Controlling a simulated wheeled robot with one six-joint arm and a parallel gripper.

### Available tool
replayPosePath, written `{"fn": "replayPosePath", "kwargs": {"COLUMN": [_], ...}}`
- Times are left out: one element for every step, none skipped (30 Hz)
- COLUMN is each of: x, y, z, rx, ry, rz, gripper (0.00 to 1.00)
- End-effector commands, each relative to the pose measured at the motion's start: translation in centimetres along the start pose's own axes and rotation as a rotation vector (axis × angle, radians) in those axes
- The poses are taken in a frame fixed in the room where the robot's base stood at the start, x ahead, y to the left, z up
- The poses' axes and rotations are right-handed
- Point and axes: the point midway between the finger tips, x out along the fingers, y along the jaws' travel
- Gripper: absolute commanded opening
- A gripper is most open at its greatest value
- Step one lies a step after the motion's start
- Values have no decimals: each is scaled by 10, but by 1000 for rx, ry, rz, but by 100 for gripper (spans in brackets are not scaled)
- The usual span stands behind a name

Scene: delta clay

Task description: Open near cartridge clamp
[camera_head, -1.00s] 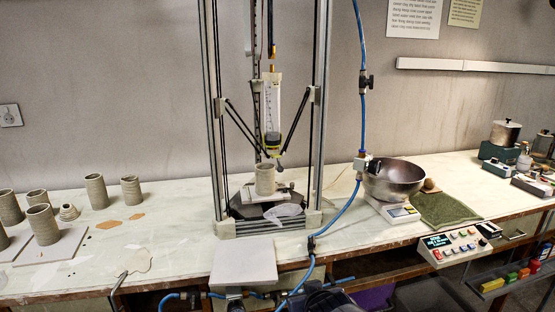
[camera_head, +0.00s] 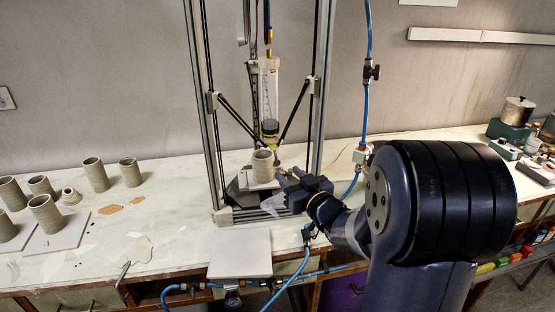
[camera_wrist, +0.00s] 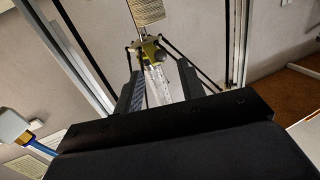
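The clear cartridge (camera_head: 269,90) hangs upright in the delta printer's frame, with a yellow-green clamp band (camera_head: 269,131) near its lower end. The wrist view is upside down and shows the cartridge (camera_wrist: 158,86) and the yellow-green clamp with a dark round knob (camera_wrist: 151,49). My gripper (camera_head: 288,176) is at the printer's front right, below and to the right of the clamp. In the wrist view the fingers of my gripper (camera_wrist: 161,82) are apart, with the cartridge seen beyond the gap. I see nothing held. I cannot tell whether the clamp is open.
A ribbed clay cup (camera_head: 263,162) stands on the print plate under the nozzle. Printer uprights (camera_head: 320,90) and thin black rods flank the cartridge. A blue hose (camera_head: 366,110) hangs on the right. Several clay cups (camera_head: 95,174) stand left. A pale square board (camera_head: 240,252) lies in front.

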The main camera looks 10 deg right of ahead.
Motion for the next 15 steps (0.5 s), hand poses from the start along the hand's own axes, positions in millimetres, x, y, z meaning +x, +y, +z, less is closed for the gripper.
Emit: {"fn": "replayPosePath", "kwargs": {"x": [11,17,24,30,35,42,46,51,56,59,62,66,68,70,72], "y": [-1,-1,-1,-1,-1,0,-1,-1,-1,0,0,0,0,0,0], "z": [-2,-2,-1,-2,-1,-2,-1,-1,-1,-1,-1,-1,-1,-1,-1], "rx": [1,1,2,1,0,0,1,0,0,1,1,1,1,1,0], "ry": [-1,-1,-1,-1,-2,-1,-1,-1,-1,-2,-1,-1,-2,-1,-1], "rz": [-4,-4,-3,-3,-3,-2,-2,-2,-2,-1,0,0,0,0,0], "gripper": [38,38,38,38,38,38,38,38,38,38,38,38,38,38,38]}}
